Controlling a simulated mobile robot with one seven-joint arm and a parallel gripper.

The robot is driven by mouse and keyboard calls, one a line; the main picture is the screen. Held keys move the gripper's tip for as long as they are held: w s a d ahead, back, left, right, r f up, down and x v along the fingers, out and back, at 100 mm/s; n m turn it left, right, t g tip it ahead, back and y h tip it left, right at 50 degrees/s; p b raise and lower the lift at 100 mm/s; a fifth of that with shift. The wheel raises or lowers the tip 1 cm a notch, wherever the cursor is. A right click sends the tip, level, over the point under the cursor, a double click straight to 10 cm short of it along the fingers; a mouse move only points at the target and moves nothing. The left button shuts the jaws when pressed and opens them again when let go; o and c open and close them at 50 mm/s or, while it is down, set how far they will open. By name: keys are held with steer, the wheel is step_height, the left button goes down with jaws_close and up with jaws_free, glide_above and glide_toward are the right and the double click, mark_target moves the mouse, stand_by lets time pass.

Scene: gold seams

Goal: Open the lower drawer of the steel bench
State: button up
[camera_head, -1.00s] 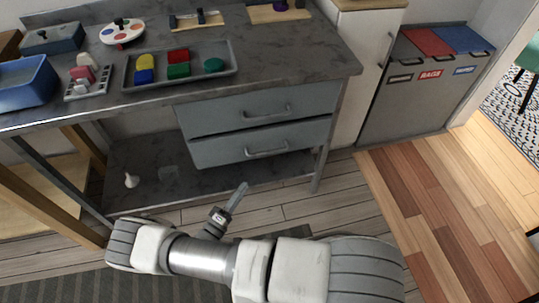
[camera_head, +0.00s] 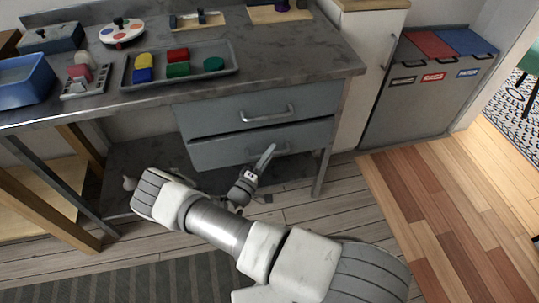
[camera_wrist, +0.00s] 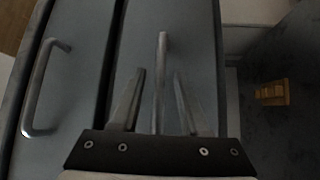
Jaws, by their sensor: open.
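The steel bench (camera_head: 280,78) has two grey drawers under its right half, and both look shut. The lower drawer (camera_head: 215,152) has a bar handle, partly hidden by my gripper in the head view. My gripper (camera_head: 268,152) is in front of that handle. In the wrist view, my gripper (camera_wrist: 158,95) is open, and the lower drawer's handle (camera_wrist: 162,55) lies between its two fingers. I cannot tell whether the fingers touch it. The upper drawer (camera_head: 260,112) shows its handle (camera_wrist: 42,88) at the left of the wrist view.
A tray (camera_head: 235,72) of coloured blocks and a blue bin (camera_head: 22,88) stand on the bench top. A low shelf (camera_head: 115,165) lies beneath the drawers. Grey recycling bins (camera_head: 415,105) stand to the right. The wooden floor (camera_head: 430,195) at right is clear.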

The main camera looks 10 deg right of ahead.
jaws_close()
stand_by(1.5)
